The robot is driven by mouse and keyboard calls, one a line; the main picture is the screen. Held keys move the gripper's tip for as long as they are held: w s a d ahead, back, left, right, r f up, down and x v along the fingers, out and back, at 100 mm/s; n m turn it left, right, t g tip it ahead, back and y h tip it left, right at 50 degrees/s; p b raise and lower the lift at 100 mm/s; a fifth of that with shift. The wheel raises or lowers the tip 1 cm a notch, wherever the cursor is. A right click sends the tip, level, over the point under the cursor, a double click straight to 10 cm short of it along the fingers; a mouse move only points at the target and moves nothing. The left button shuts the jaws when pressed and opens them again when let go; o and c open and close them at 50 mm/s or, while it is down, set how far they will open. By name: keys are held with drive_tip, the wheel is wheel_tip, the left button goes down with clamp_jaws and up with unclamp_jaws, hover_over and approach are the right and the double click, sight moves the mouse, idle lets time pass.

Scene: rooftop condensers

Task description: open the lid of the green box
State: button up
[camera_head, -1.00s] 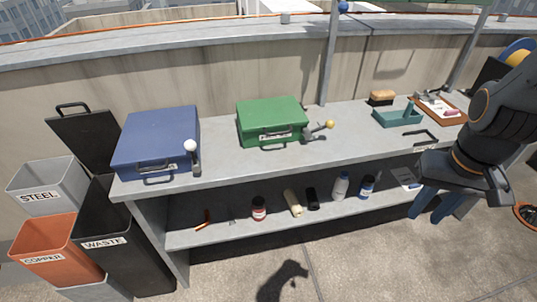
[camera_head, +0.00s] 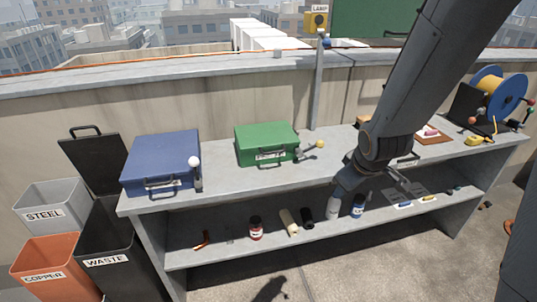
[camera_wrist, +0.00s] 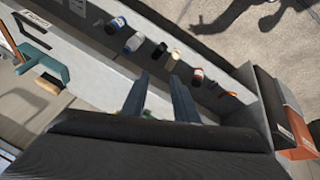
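The green box (camera_head: 264,142) sits on the bench top with its lid shut. A handle and a white label (camera_head: 271,156) are on its front. A lever with a yellow knob (camera_head: 320,144) sticks out at its right side. My gripper (camera_head: 345,183) is in front of the bench, right of and lower than the green box, apart from it. In the wrist view my gripper (camera_wrist: 160,85) shows two separated fingers with nothing held between them. The green box is mostly hidden there behind the gripper body.
A blue case (camera_head: 160,158) with a white-knobbed lever stands left of the green box. Bottles, including a red-and-white one (camera_head: 255,228), stand on the lower shelf (camera_head: 220,256). Bins are at the left (camera_head: 105,262). The bench top between the two boxes is clear.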

drive_tip(key=w+a+f+n+t+y, duration=0.2)
drive_tip(key=w+a+n+t+y, duration=0.15)
drive_tip(key=w+a+n, duration=0.45)
drive_tip(key=n+t+y, duration=0.3)
drive_tip(key=n+y, duration=0.2)
drive_tip(key=n, duration=0.3)
approach(274, 152)
drive_tip(key=w+f, duration=0.2)
drive_tip(key=shift+w+d+f+b, duration=0.2)
drive_tip(key=shift+w+b, duration=0.1)
drive_tip(key=shift+b, duration=0.05)
drive_tip(key=shift+a+r+n+y, duration=0.25)
drive_tip(key=shift+a+n+y, duration=0.35)
drive_tip(key=shift+n+y, duration=0.1)
drive_tip(key=shift+w+a, duration=0.15)
drive_tip(key=shift+a, duration=0.1)
drive_tip(key=p+x, duration=0.2)
drive_tip(key=x, duration=0.5)
drive_tip(key=shift+w+r, duration=0.1)
drive_tip(key=c, duration=0.6)
clamp_jaws()
